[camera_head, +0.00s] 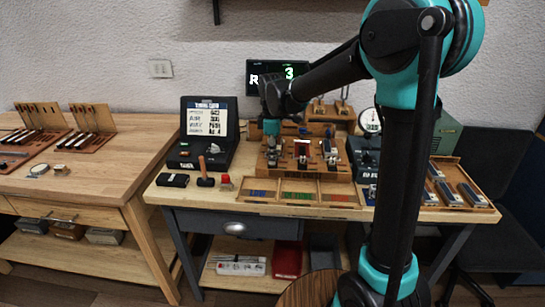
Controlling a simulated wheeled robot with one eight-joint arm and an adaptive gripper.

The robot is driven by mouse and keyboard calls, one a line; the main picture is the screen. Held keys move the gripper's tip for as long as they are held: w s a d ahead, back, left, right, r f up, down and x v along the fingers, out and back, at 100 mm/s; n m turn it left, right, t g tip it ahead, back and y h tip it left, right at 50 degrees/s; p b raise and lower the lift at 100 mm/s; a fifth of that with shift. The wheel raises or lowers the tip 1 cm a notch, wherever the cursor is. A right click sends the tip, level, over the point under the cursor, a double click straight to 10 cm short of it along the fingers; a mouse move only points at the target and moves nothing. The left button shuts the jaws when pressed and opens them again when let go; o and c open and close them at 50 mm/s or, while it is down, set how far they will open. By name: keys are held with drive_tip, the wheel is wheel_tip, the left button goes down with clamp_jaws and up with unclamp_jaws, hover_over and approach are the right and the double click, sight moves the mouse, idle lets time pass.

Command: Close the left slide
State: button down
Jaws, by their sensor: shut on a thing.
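A wooden fixture (300,174) stands on the middle bench and carries several dark and metal slide parts side by side. The left slide (272,156) is at the fixture's left side, small in this view. My gripper (271,139) reaches down over it from behind, with its jaws shut at the left slide's upper part. The fingertips and the exact contact are too small to make out. Whether the slide stands open or closed cannot be told from this view.
A three-part wooden tray (300,203) lies in front of the fixture. A black case (210,140), a wooden-handled tool (204,172) and a red-topped item (226,182) stand left. A dial gauge (370,121) and a parts tray (461,188) are right. My arm hides part of the bench.

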drive_tip(key=shift+w, duration=1.3)
drive_tip(key=c, duration=1.6)
unclamp_jaws()
drive_tip(key=shift+o, duration=0.2)
drive_tip(key=shift+s, duration=0.15)
